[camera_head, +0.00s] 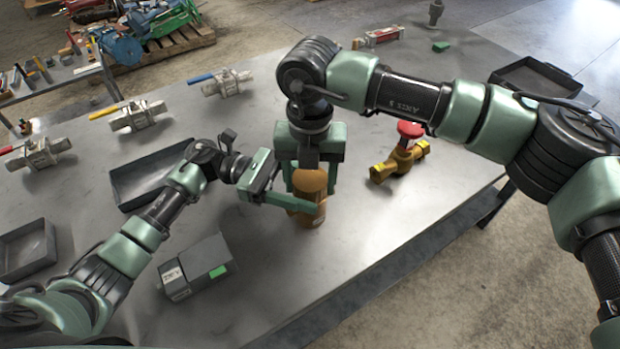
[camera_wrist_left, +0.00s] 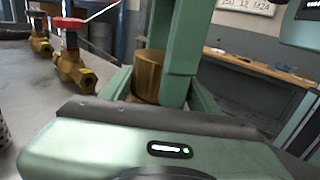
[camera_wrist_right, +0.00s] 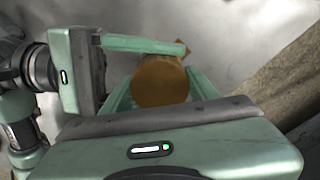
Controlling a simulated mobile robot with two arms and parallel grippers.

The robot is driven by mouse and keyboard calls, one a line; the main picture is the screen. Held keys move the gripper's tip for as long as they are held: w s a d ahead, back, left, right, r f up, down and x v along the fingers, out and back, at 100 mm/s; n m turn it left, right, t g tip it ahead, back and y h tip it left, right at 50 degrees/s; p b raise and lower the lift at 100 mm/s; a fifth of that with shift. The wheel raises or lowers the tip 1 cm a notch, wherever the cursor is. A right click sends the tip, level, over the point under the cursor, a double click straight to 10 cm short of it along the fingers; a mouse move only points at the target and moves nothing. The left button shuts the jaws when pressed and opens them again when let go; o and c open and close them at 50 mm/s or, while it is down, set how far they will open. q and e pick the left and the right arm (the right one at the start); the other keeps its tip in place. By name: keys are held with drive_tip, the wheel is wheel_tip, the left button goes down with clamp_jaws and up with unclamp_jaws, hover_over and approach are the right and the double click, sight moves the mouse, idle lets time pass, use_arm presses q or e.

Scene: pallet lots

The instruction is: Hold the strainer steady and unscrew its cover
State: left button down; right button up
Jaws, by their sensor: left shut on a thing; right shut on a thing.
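The strainer (camera_head: 307,213) is a brass-brown body standing on the metal table near its front edge. Its round brown cover (camera_head: 310,181) is on top and also shows in the right wrist view (camera_wrist_right: 160,82). My left gripper (camera_head: 296,204) comes in from the left, low, and is shut on the strainer body. My right gripper (camera_head: 311,186) points down from above and is shut on the cover, one finger on each side. In the left wrist view, a brown cylinder (camera_wrist_left: 147,75) shows between green fingers. The join between cover and body is mostly hidden by the fingers.
A brass valve with a red handwheel (camera_head: 405,150) stands right of the strainer. A grey box (camera_head: 197,267) lies front left. Dark trays (camera_head: 28,250) and several lever valves (camera_head: 133,117) are on the left. The table's front edge is close.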

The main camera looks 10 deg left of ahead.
drive_tip(key=shift+n, duration=0.3)
drive_tip(key=o, duration=1.6)
drive_tip(key=shift+c, duration=0.2)
drive_tip(key=shift+r, duration=0.1)
wheel_tip(320, 180, up, 4)
drive_tip(key=shift+r, duration=0.1)
drive_tip(key=shift+c, duration=0.5)
wheel_tip(320, 180, up, 3)
drive_tip(key=shift+r+m, duration=0.2)
drive_tip(key=shift+m, duration=1)
drive_tip(key=shift+f, duration=3.9)
